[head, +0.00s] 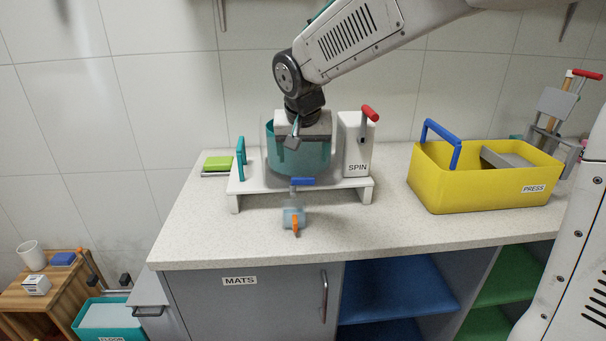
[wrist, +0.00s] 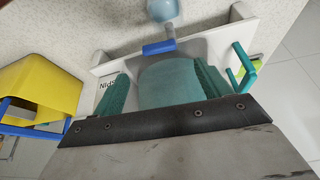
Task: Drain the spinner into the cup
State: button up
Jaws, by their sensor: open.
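The spinner, a teal drum (head: 312,160) in a clear tub, stands on a white stand (head: 350,185) with a post marked SPIN and a red lever (head: 370,113). The drum shows in the wrist view (wrist: 172,88). A blue tap handle (head: 302,181) sits at the tub's lower front, also in the wrist view (wrist: 158,48). The light blue, see-through cup (head: 291,216), with an orange part in front, is below the tap; its edge shows in the wrist view (wrist: 162,9). My gripper (head: 294,141) points down at the drum, open, with nothing between its fingers (wrist: 160,78).
A yellow bin (head: 480,190) marked PRESS with a blue handle stands right on the counter. A teal handle (head: 241,158) and a green pad (head: 217,163) are left of the drum. The counter front (head: 390,228) is clear.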

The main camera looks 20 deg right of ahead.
aim_at(303, 179)
jog(key=x, duration=0.7)
jog(key=shift+w+f, duration=0.1)
jog(key=shift+f, duration=0.2)
